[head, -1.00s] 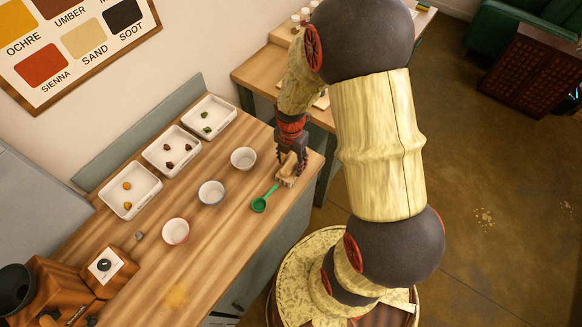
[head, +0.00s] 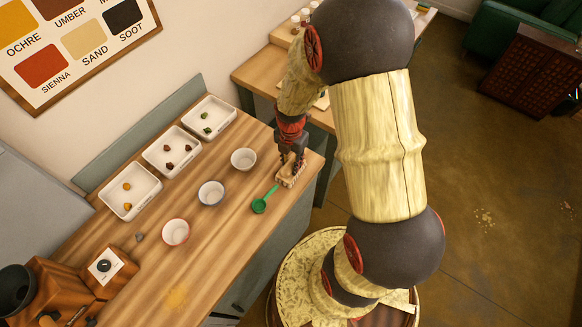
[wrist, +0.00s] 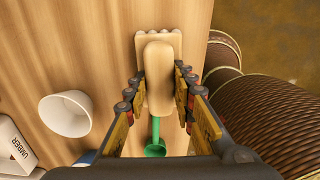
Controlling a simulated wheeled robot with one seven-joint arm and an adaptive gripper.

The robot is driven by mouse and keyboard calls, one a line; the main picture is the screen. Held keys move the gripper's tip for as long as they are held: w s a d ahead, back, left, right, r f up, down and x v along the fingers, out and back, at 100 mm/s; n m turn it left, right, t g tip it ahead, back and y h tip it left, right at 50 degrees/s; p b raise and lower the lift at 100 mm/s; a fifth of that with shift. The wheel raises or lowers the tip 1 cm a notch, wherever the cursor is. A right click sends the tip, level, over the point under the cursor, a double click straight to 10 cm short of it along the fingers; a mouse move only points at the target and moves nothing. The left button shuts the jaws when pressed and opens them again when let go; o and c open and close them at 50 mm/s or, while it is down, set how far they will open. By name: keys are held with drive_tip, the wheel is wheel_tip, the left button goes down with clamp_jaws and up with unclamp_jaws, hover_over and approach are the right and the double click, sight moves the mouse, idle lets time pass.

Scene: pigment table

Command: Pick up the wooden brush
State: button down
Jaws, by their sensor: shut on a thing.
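The wooden brush (wrist: 158,88) is pale tan, with a rounded handle block on a wider base that shows at its far end. In the head view the brush (head: 291,177) is at the right end of the wooden table, near its front edge. My gripper (wrist: 160,76) has one finger on each side of the handle block and is shut on it; it points down over the brush in the head view (head: 292,163). The brush is at or very near the table top; I cannot tell whether it touches.
A green scoop (head: 260,204) lies just beside the brush, its handle reaching toward it. White bowls (head: 243,159) stand to the left, with pigment trays (head: 172,153) behind them. The table's front edge (head: 309,194) is close on the right.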

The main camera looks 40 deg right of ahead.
sight(291, 162)
drive_tip(key=shift+r, duration=0.5)
wheel_tip(291, 162, up, 2)
drive_tip(key=shift+w+r+p, duration=0.1)
drive_tip(key=shift+r+p, duration=0.1)
drive_tip(key=shift+p, duration=0.2)
drive_tip(key=s+a+r, duration=0.2)
drive_tip(key=r, duration=0.1)
drive_tip(key=s+a+r+p, duration=0.1)
drive_tip(key=r, duration=0.1)
drive_tip(key=shift+a+r, duration=0.2)
drive_tip(key=shift+a, duration=0.05)
drive_tip(key=s+a+r, duration=0.4)
drive_tip(key=s+a, duration=0.2)
drive_tip(key=a, duration=0.1)
drive_tip(key=shift+s+p, duration=0.15)
drive_tip(key=shift+p, duration=0.25)
drive_tip(key=shift+r, duration=0.1)
